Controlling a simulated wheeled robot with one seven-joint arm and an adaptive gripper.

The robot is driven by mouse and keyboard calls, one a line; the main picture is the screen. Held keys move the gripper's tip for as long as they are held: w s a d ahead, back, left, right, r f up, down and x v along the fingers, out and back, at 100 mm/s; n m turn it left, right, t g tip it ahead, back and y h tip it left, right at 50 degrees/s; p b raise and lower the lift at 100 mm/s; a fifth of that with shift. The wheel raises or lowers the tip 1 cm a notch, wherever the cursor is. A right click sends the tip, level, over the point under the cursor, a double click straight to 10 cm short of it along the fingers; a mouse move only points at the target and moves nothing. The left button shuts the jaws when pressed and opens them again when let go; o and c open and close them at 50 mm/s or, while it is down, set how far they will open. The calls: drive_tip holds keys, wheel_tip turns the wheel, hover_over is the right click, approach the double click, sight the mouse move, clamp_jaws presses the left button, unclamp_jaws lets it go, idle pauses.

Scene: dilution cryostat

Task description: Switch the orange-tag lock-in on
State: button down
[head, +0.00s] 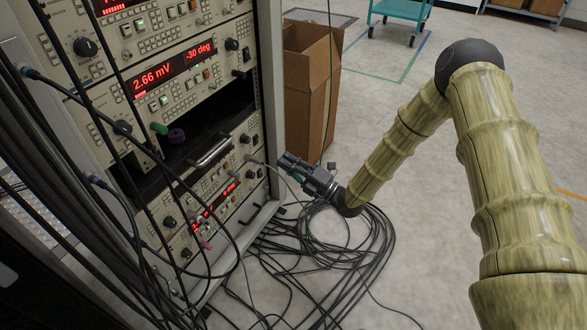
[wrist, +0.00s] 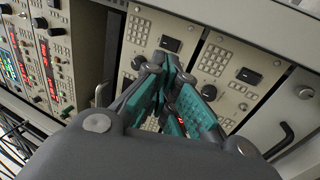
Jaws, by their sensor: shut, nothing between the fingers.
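No orange tag can be made out in either view, so I cannot tell which lock-in carries it. In the head view, a lock-in (head: 176,82) with a lit red display reads 2.66 mV and -30 deg. A lower lock-in (head: 217,203) also has a lit red display, partly hidden by cables. My gripper (head: 287,161) is shut and empty, just right of the rack at the height of the lower units. In the wrist view my gripper (wrist: 170,78) has its teal-padded fingers together in front of pale panels with keypads and dark knobs (wrist: 170,44).
Black cables (head: 335,245) lie coiled on the floor beside the rack, and more hang across its front. A cardboard box (head: 308,90) stands behind the gripper. A teal cart (head: 400,9) is farther back. The floor to the right is mostly clear.

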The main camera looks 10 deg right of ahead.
sight(252, 138)
drive_tip(key=b+x, duration=0.3)
drive_tip(key=x, duration=0.6)
drive_tip(key=shift+b, duration=0.35)
drive_tip(key=shift+w+a+r, duration=0.1)
drive_tip(key=shift+w+a, duration=0.05)
drive_tip(key=r+p, duration=0.1)
drive_tip(key=p, duration=0.1)
drive_tip(key=shift+w+a+h+p, duration=0.1)
drive_tip(key=shift+a+h+p, duration=0.2)
drive_tip(key=shift+h, duration=0.1)
drive_tip(key=shift+d+f+b, duration=0.1)
drive_tip(key=shift+f+b, duration=0.25)
drive_tip(key=shift+b, duration=0.05)
drive_tip(key=shift+s+d, duration=0.35)
drive_tip(key=shift+d, duration=0.15)
drive_tip(key=s+d+p, duration=0.4)
drive_tip(key=s+d, duration=0.3)
drive_tip(key=d, duration=0.3)
drive_tip(key=shift+s+d+p, duration=0.2)
drive_tip(key=shift+s+p, duration=0.05)
drive_tip(key=shift+p, duration=0.15)
